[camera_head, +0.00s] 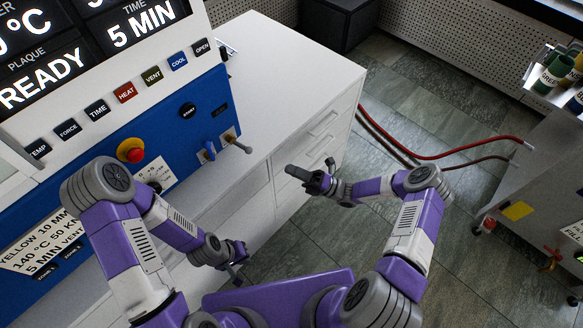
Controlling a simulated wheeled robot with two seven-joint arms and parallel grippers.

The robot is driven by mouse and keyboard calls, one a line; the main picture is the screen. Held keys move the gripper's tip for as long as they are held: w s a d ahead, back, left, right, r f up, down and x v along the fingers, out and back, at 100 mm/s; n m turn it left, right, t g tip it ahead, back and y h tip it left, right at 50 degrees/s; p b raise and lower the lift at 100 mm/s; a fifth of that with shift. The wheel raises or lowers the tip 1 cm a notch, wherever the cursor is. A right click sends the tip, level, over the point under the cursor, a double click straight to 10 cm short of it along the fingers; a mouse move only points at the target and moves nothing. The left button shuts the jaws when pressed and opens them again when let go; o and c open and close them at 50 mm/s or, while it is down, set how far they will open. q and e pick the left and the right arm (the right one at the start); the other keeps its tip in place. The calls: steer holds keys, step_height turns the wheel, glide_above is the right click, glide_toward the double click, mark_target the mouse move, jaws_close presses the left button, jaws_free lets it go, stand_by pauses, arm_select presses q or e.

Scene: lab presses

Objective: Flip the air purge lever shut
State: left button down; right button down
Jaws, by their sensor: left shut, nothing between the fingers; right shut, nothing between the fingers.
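On the right end of the press's blue front panel (110,190) sit two small levers. One is a blue-handled lever (209,150). The other is a grey metal lever (237,144) with a round tip, sticking out to the right. I cannot read which one is the air purge lever. My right gripper (291,171) is shut and empty, pointing left, apart from both levers and to their lower right. My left gripper (236,278) is shut and empty, low in front of the white cabinet, well below the levers.
A display (80,50) reads READY above labelled buttons. A white cabinet (300,70) stands beside the press. Red hoses (430,157) cross the floor to a grey unit.

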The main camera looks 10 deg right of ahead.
arm_select(q)
steer(key=shift+f+b, duration=0.35)
arm_select(e)
glide_toward(242, 146)
steer(key=a+r, duration=0.2)
steer(key=a, duration=0.1)
steer(key=shift+s+r, duration=0.15)
steer(key=shift+r, duration=0.25)
